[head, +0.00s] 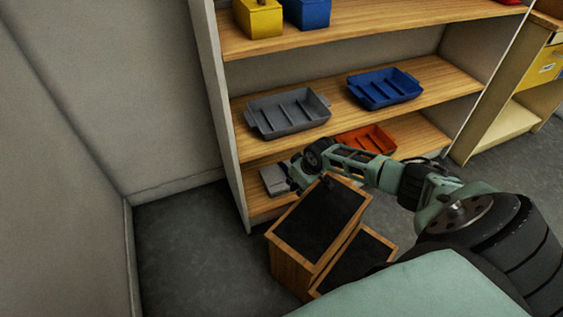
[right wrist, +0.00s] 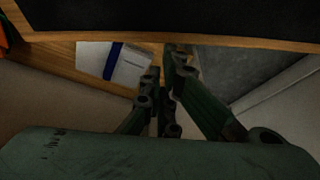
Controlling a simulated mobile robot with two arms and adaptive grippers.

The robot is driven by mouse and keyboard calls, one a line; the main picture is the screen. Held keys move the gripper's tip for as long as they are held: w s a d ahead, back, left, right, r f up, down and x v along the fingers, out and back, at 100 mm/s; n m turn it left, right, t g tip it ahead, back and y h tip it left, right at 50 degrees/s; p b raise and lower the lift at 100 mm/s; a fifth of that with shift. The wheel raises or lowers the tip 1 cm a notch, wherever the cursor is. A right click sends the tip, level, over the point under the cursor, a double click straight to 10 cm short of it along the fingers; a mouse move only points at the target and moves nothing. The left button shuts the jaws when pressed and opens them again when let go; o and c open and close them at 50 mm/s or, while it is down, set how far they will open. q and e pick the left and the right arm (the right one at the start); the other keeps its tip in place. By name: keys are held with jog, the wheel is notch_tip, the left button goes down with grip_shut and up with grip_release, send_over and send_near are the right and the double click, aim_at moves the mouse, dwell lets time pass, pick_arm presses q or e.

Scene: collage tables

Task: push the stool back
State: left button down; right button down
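The stool (head: 292,272) is a wooden two-step stool with black treads. It stands on the grey floor close in front of the shelf unit, its upper tread (head: 322,222) toward the shelves and its lower tread partly hidden by my body. My right gripper (head: 297,180) is at the shelf-side edge of the upper step. In the right wrist view its fingers (right wrist: 163,68) are beside the stool's wooden edge (right wrist: 235,41), one overlapping it in the picture. I cannot tell whether they touch it or how far they are apart. My left gripper is not in view.
The wooden shelf unit (head: 235,125) holds a grey tray (head: 288,112), a blue tray (head: 384,88), an orange tray (head: 366,139) and a white box with a blue band (right wrist: 113,62). Bare floor (head: 195,245) lies left of the stool, up to the wall.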

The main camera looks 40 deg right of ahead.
jog(key=shift+s+d+f, duration=0.1)
jog(key=shift+s, duration=0.2)
jog(key=v, duration=1.2)
jog(key=shift+w, duration=0.3)
